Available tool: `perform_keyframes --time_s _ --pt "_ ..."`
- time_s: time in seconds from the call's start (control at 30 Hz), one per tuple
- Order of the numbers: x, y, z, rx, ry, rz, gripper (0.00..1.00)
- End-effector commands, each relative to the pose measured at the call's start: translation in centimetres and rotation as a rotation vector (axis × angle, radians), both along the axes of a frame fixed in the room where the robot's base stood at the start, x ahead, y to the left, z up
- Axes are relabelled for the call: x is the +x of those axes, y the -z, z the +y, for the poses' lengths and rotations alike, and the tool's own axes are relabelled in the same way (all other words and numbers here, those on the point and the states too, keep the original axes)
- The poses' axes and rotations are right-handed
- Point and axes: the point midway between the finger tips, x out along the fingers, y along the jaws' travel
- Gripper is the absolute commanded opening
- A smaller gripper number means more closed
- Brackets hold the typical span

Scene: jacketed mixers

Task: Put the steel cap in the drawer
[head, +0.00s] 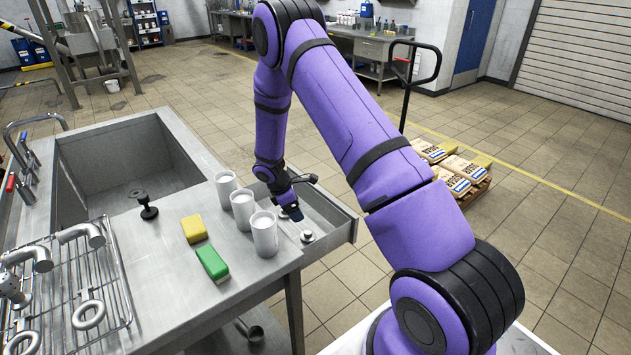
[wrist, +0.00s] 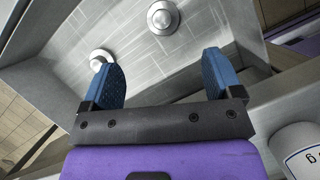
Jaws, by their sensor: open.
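The drawer (head: 335,233) stands open at the right side of the steel sink bench. Two round steel caps lie on its floor in the wrist view: one (wrist: 162,17) near the top middle and one (wrist: 101,58) further left, beside the drawer wall. In the head view one steel cap (head: 307,237) shows in the near part of the drawer; my gripper may hide the other. My gripper (head: 291,211) hangs over the drawer, pointing down. In the wrist view my gripper (wrist: 164,78) has its blue fingers wide apart with nothing between them.
Several white cups (head: 264,234) line the bench edge beside the drawer. A yellow sponge (head: 194,229), a green sponge (head: 212,263) and a black-knobbed piece (head: 147,206) stand on the bench. A wire rack (head: 75,290) with steel fittings is at left.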

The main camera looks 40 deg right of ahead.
Motion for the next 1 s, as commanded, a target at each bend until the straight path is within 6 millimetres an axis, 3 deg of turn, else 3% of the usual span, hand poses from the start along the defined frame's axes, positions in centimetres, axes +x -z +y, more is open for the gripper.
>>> perform_keyframes --time_s 0.2,0.47,0.7,1.0 --pt "0.0 -8.8 0.8 0.003 0.124 -0.108 0.85" --pt "-2.5 -20.0 2.2 0.030 0.309 -0.249 0.85" --pt "-6.7 -28.8 3.7 0.078 0.472 -0.369 0.85" --pt "-13.8 -37.4 5.6 0.166 0.666 -0.504 0.85"
